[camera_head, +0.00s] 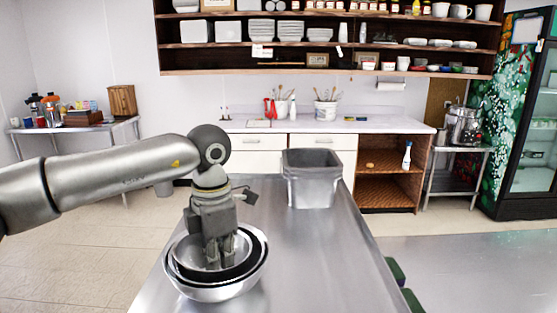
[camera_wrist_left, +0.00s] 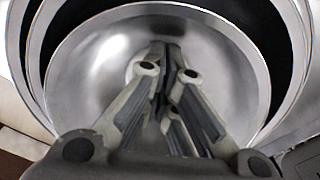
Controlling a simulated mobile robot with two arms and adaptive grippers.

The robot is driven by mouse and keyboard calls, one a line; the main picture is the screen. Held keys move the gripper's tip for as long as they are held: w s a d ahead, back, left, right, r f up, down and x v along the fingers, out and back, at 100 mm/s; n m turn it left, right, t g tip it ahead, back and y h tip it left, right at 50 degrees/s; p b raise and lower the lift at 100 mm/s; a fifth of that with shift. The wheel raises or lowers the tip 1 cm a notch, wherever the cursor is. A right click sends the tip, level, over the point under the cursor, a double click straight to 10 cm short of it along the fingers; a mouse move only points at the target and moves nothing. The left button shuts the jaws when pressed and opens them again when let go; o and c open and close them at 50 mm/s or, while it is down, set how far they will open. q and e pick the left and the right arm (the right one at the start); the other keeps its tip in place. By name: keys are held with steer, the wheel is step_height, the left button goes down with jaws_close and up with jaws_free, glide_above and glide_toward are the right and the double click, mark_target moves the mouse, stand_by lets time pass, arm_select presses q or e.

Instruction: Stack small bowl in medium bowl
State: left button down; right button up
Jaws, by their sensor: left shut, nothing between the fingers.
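The small silver bowl (camera_head: 187,254) sits inside a larger silver bowl (camera_head: 215,293) on the steel table. In the left wrist view the small bowl (camera_wrist_left: 92,70) fills the middle, with a dark gap and more than one larger rim around it. I cannot tell clearly which outer rim is the medium bowl's. My left gripper (camera_head: 221,266) points down into the small bowl. Its fingers are shut together with nothing between them, as the left wrist view (camera_wrist_left: 168,68) also shows. The gripper hides part of the small bowl. My right gripper is not in view.
The steel table (camera_head: 310,260) is clear to the right of the bowls. A grey bin (camera_head: 312,185) stands at its far end. A counter, shelves and a fridge (camera_head: 525,120) are farther back.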

arm_select(q)
steer(key=shift+s+d, duration=0.3)
steer(key=shift+a, duration=0.1)
steer(key=shift+a+b, duration=0.3)
steer(key=shift+a, duration=0.05)
steer(key=shift+a, duration=0.15)
steer(key=shift+d, duration=0.3)
steer(key=shift+r, duration=0.15)
step_height(320, 180, up, 12)
steer(key=p, duration=0.8)
stand_by(0.5)
steer(key=shift+f, duration=0.25)
